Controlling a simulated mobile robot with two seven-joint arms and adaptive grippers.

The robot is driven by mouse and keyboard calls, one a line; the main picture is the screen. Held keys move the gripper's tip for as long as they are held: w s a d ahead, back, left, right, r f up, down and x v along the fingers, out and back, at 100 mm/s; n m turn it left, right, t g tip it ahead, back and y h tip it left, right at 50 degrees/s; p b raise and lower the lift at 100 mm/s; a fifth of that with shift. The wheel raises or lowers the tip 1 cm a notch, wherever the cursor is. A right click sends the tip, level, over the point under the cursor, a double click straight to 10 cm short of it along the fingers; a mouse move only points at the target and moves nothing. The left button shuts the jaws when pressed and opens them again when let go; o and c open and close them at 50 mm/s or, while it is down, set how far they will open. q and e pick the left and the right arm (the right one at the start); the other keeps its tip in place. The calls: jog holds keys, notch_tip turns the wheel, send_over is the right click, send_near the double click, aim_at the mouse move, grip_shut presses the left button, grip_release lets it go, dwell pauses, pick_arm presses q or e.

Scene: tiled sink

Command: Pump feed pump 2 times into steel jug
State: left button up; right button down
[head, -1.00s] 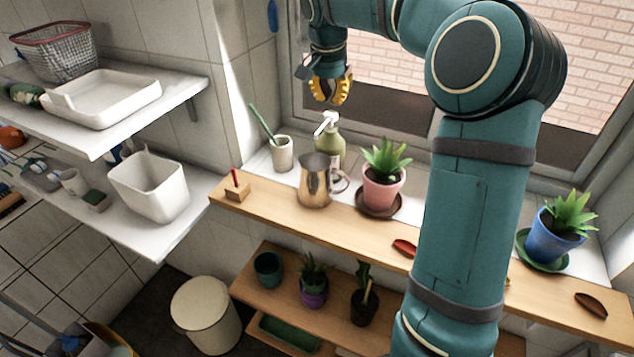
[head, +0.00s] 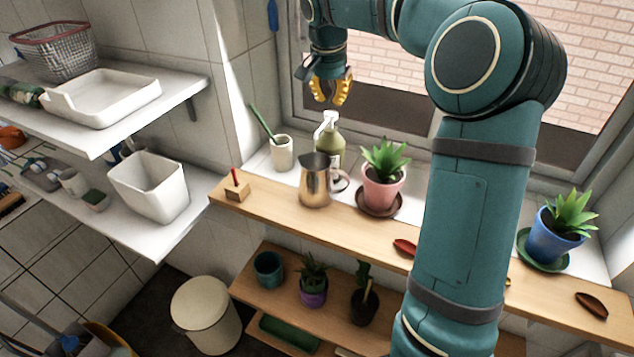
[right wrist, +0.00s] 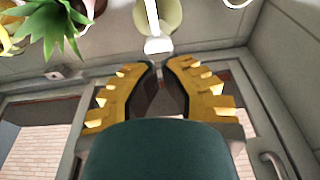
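The feed pump is an olive-green bottle (head: 334,143) with a white pump head (head: 327,122), upright on the window ledge. In the right wrist view its white head (right wrist: 158,45) lies just beyond the fingertips, with the bottle (right wrist: 172,18) behind. The steel jug (head: 315,184) stands in front of the bottle and hides part of it. My right gripper (head: 330,103) hangs above the pump head, apart from it. Its yellow fingers (right wrist: 163,65) are partly open with a narrow empty gap. I cannot tell whether the nozzle is over the jug. My left gripper is out of view.
A pink potted plant (head: 383,190) stands close to the right of the jug. A white cup (head: 283,154) with a green stick is left of the bottle. The window (head: 390,108) is behind the ledge.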

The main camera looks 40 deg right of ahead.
aim_at(331, 112)
jog(key=shift+f+b, duration=1.5)
jog(key=shift+f, duration=0.9)
jog(key=shift+r+p, duration=2.25)
jog(key=shift+r, duration=0.35)
jog(key=shift+f, duration=0.2)
